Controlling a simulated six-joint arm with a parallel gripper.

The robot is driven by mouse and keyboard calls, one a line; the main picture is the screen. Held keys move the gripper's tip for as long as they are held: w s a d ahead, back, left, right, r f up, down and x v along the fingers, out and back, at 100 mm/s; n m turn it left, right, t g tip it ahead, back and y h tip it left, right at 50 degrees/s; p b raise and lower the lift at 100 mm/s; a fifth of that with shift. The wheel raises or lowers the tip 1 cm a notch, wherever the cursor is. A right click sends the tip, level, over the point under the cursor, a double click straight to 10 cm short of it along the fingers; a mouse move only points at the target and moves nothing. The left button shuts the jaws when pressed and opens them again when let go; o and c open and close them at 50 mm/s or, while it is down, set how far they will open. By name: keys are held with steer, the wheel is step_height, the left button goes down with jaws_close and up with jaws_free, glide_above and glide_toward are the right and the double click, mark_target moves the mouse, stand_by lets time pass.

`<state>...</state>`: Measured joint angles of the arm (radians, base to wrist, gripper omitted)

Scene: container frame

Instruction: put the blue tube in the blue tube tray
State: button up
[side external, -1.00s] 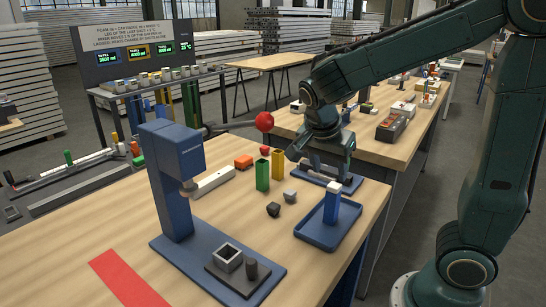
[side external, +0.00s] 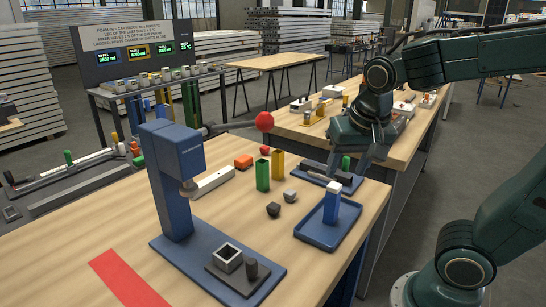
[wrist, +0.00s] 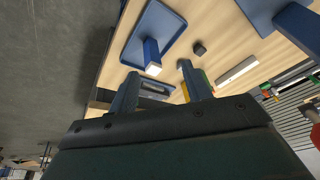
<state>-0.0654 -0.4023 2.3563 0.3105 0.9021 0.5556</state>
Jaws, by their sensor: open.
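A blue tube (side external: 332,207) with a white top stands upright in the shallow blue tray (side external: 312,238) at the table's right edge. In the wrist view the tube (wrist: 152,52) stands inside the rim of the tray (wrist: 130,45), and its white end faces the camera. My gripper (side external: 349,165) is open and empty, behind the tray and apart from the tube in the side view. In the wrist view its two spread fingers (wrist: 158,75) show, with the tube beyond them.
A blue press (side external: 176,180) with a red-knobbed lever stands further left. A low blue fixture (side external: 318,172) lies behind the tray.

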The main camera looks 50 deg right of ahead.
steer(key=s+a+r+n+t+y, duration=0.1)
steer(key=s+a+n, duration=0.3)
steer(key=n, duration=0.4)
steer(key=shift+s+r+n+t+y, duration=0.2)
steer(key=shift+s+n+t+y, duration=0.25)
steer(key=shift+s+t, duration=0.4)
stand_by(0.4)
